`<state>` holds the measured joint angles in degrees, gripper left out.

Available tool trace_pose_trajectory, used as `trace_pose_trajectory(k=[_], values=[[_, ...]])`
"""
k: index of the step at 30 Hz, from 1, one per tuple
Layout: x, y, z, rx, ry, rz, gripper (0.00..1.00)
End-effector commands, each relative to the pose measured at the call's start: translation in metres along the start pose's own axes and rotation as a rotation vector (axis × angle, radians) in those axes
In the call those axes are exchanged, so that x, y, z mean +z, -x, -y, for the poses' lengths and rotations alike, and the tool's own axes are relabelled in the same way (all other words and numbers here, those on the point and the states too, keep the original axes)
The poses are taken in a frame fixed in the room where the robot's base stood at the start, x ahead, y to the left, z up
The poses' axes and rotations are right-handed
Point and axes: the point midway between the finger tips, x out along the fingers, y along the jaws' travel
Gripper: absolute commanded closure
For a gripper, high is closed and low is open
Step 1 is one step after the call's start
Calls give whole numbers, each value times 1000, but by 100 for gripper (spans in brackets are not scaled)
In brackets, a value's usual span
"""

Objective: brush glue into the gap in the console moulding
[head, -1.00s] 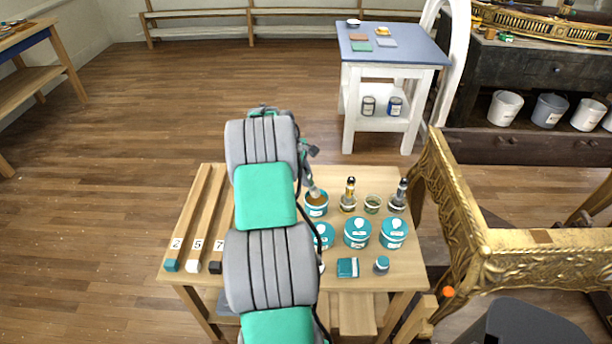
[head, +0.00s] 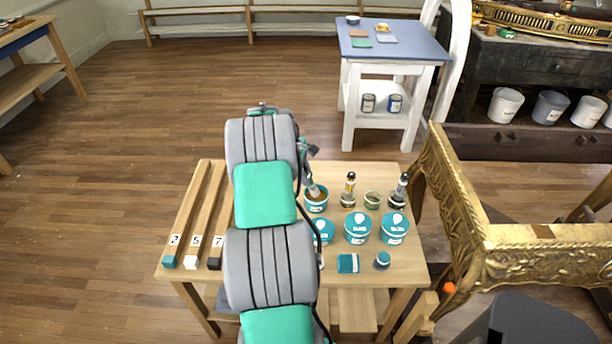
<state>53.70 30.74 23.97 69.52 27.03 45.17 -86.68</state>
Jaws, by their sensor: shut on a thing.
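The gilt console (head: 455,195) stands at the right, carved and gold. A plain brownish patch (head: 539,232) on its upper rail looks like the gap in the moulding. My gripper (head: 308,174) is partly hidden behind my arm, above the back of the wooden work table. It is shut on what looks like the brush (head: 313,188), held tilted. The brush's lower end is at the open teal pot (head: 316,203) with amber-brown contents, likely glue. Whether the bristles touch the contents is too small to tell.
A blue-topped side table (head: 400,48) stands behind. An orange ball-like knob (head: 449,288) is near the console. Floor at left is clear.

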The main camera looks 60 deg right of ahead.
Motion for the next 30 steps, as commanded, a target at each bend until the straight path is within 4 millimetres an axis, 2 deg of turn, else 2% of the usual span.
trace_pose_trajectory(k=[30], values=[[-3, -10, 2, 0, 0, 0, 100]])
